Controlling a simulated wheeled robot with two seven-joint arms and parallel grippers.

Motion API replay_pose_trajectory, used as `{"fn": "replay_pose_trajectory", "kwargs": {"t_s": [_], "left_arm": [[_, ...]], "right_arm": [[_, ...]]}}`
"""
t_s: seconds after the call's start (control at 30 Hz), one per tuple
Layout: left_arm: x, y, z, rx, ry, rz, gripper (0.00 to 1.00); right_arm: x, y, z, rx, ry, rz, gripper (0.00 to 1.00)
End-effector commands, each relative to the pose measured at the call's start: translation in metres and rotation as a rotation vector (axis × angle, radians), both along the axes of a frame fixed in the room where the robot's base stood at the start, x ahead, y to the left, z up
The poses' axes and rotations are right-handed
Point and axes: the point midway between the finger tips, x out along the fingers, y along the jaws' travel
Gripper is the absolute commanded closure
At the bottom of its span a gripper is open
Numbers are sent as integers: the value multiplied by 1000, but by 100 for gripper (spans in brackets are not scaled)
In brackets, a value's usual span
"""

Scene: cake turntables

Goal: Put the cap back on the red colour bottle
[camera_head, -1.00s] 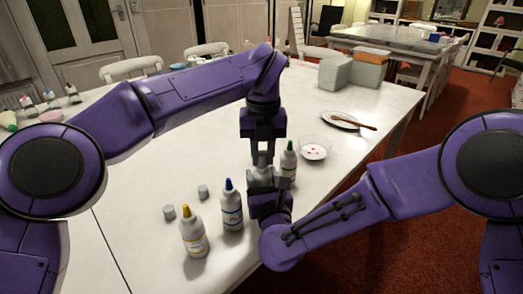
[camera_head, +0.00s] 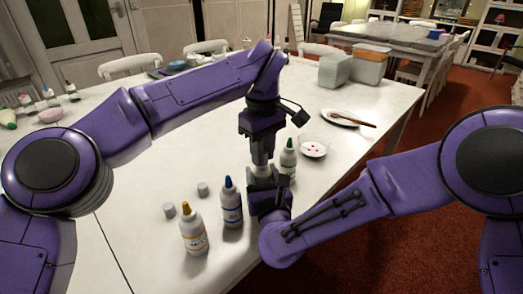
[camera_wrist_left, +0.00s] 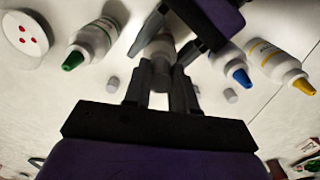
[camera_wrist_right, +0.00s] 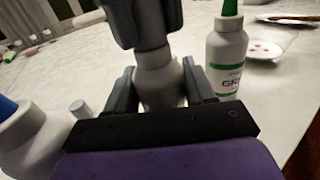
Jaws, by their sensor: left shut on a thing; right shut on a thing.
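A white bottle (camera_wrist_right: 160,85), its label and tip hidden, stands upright between the fingers of my right gripper (camera_head: 265,182), which is shut on it. My left gripper (camera_head: 262,157) points straight down right above this bottle. Its fingers (camera_wrist_left: 160,88) are shut at the bottle's top, on what I take to be the cap. The cap is hidden, so I cannot tell whether it is seated.
A green-tipped bottle (camera_head: 288,160) stands close right of the held bottle. Blue-tipped (camera_head: 231,205) and yellow-tipped (camera_head: 193,232) bottles stand left, with two small grey caps (camera_head: 169,210) (camera_head: 203,189) beside them. A dish with red spots (camera_head: 313,149) is at the right.

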Motion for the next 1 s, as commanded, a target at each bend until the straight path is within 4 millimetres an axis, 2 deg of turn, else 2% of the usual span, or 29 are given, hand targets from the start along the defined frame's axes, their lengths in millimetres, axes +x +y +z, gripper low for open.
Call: {"fn": "replay_pose_trajectory", "kwargs": {"t_s": [0.03, 0.17, 0.2, 0.27, 0.6, 1.0], "left_arm": [[0, 0, 0, 0, -1, -45, 100], [0, 0, 0, -1, -2, -37, 100], [1, 0, 0, -1, -2, -36, 65], [0, 0, 0, 0, -1, -36, 45], [0, 0, 4, 0, -2, -33, 45], [1, 0, 67, 3, -3, -31, 45]], "right_arm": [[0, 0, 0, 0, 1, 1, 100], [0, 0, 0, 0, 1, 1, 100], [0, 0, 0, 0, 1, 1, 100], [0, 0, 0, 0, 1, 1, 100], [0, 0, 0, 0, 1, 1, 100], [0, 0, 0, 0, 1, 1, 100]]}}
